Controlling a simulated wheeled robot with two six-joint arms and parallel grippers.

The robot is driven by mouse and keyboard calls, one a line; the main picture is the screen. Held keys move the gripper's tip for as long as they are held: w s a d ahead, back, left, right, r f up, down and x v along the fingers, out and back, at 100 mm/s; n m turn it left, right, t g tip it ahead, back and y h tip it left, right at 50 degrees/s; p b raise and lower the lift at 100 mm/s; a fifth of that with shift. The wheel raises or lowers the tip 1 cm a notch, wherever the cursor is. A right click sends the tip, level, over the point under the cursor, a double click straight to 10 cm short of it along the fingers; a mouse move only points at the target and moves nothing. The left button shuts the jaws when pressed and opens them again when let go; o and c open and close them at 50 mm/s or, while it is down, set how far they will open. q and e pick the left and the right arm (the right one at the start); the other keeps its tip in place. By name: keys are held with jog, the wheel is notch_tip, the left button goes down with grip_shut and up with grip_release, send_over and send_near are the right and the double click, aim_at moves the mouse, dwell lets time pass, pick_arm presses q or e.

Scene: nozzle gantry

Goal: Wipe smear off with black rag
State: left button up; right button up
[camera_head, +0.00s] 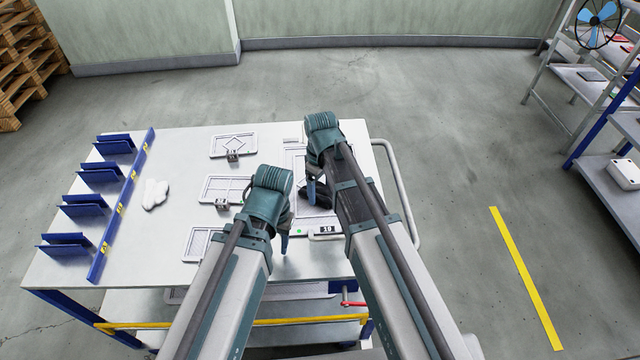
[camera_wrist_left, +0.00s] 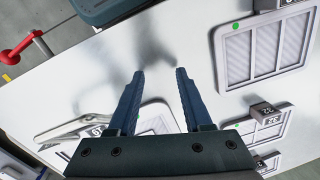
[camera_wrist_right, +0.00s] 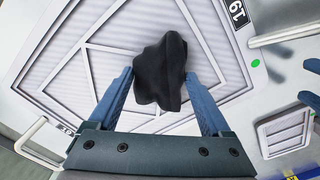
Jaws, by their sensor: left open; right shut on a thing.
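The black rag (camera_wrist_right: 160,72) is bunched between the fingers of my right gripper (camera_wrist_right: 160,105), which is shut on it. It hangs over the pale ribbed panel (camera_wrist_right: 90,65) labelled 19 and hides part of it. In the head view the rag (camera_head: 316,194) shows dark beside my right gripper (camera_head: 312,188), over the table's right part. My left gripper (camera_head: 284,242) is open and empty above the table, left of the right one. In the left wrist view its fingers (camera_wrist_left: 158,72) are apart over bare white surface and a grey shadow. I cannot make out a smear.
Other framed panels (camera_head: 235,143) lie on the white table (camera_head: 150,250), each with a small number block. A white bundle (camera_head: 154,193) lies at the left, near blue dividers (camera_head: 100,205). A metal rail (camera_head: 415,230) runs along the right edge. A shelf rack (camera_head: 600,120) stands far right.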

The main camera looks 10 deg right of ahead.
pick_arm(q)
jog(key=shift+f, duration=0.1)
pick_arm(e)
jog(key=shift+s+f, duration=0.1)
jog(key=shift+s, duration=0.9)
pick_arm(q)
notch_tip(320, 180, up, 6)
jog(key=p, duration=0.6)
pick_arm(e)
notch_tip(320, 180, up, 6)
jog(key=shift+w, duration=0.15)
notch_tip(320, 180, up, 3)
jog(key=p, duration=0.3)
pick_arm(q)
notch_tip(320, 180, up, 3)
jog(key=shift+r, duration=0.1)
